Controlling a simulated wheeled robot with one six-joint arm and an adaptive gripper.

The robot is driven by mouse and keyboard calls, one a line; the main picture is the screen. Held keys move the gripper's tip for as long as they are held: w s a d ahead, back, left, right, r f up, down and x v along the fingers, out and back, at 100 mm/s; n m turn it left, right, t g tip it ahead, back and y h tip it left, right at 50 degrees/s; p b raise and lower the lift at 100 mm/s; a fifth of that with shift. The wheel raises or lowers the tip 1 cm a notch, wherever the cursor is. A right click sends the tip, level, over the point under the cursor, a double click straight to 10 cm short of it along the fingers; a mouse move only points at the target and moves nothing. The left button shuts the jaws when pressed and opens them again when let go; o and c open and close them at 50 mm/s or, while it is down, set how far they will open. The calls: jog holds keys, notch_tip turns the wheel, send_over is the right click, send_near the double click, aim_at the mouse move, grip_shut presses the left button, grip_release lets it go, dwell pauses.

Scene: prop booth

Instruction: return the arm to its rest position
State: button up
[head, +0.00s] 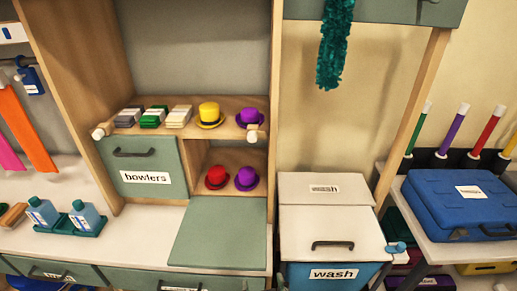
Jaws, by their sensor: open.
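My arm and my gripper do not show in the head view. The head view faces a wooden booth with a shelf (226,130), a grey-green door labelled "bowlers" (147,169) and a pale counter (140,232). A yellow hat (209,113) and a purple hat (250,115) sit on the shelf. A red hat (216,177) and another purple hat (246,179) sit in the cubby below it.
A white-lidded wash bin (333,228) stands right of the booth. A blue case (474,203) lies on a side shelf. Blue bottles (84,215) stand on the left counter. A teal boa (335,42) hangs above. A green panel (220,235) lies bare.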

jog(key=s+d+f, duration=0.5)
jog(key=s+d, duration=0.1)
jog(key=d, duration=0.1)
jog(key=s+d+t, duration=0.1)
jog(key=s+d, duration=0.3)
jog(key=s, duration=0.5)
jog(key=s+d+m+t, duration=0.1)
jog(key=s+d, duration=0.3)
jog(key=s, duration=0.4)
jog(key=shift+s+d+f+h, duration=0.15)
jog(key=shift+s+f+h, duration=0.1)
jog(key=shift+s+h, duration=0.1)
jog(key=shift+o, duration=0.3)
jog(key=s+d+r+m+t+h, duration=0.1)
jog(key=s+d+r, duration=0.1)
jog(key=s+r, duration=0.2)
jog(key=s, duration=0.3)
jog(key=o, duration=0.4)
jog(key=shift+s+r, duration=0.1)
jog(key=shift+s, duration=0.2)
